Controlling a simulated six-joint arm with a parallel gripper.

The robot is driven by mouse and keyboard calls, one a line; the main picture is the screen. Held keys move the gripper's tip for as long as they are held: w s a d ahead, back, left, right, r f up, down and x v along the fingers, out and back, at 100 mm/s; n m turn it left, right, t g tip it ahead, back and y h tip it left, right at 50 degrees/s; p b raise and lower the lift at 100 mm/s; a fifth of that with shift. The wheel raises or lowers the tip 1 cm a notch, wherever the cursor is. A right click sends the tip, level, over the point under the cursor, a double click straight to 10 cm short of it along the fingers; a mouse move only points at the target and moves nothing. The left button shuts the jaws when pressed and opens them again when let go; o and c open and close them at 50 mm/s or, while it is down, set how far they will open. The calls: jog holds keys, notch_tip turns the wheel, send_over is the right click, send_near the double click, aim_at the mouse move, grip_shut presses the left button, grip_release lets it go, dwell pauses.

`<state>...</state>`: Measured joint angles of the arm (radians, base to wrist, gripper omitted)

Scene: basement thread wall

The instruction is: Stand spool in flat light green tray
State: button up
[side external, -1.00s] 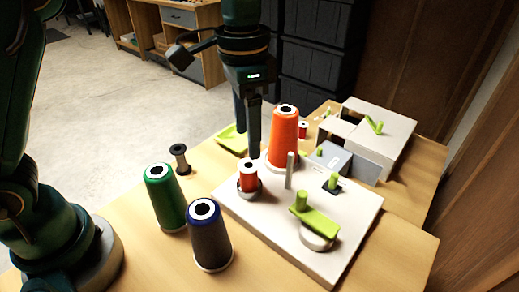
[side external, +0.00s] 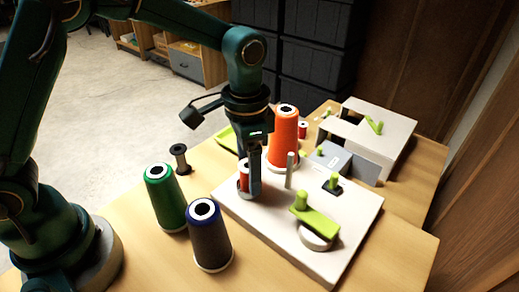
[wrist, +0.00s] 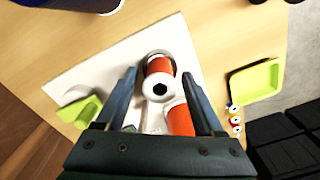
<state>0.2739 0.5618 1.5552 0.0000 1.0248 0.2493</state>
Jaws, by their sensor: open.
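A small red spool (side external: 242,178) with white ends stands in a round holder on the white board (side external: 340,240). My gripper (side external: 254,192) is open and low over the board, partly hiding this spool in the side view. In the wrist view, the spool (wrist: 159,80) shows between the two spread fingers of my gripper (wrist: 159,74), with gaps on both sides. The flat light green tray (wrist: 257,81) lies on the table beyond the board. In the side view the tray (side external: 227,137) is partly hidden behind my wrist, and it looks empty in the wrist view.
A tall orange cone (side external: 284,138) and a metal post (side external: 290,170) stand close by. Green (side external: 163,198) and dark (side external: 209,236) cones and a black spool (side external: 180,158) stand left of the board. A light green lever (side external: 315,218) and grey-white boxes (side external: 375,135) are right.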

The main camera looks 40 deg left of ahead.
jog(key=c, duration=1)
jog(key=shift+r, duration=2.55)
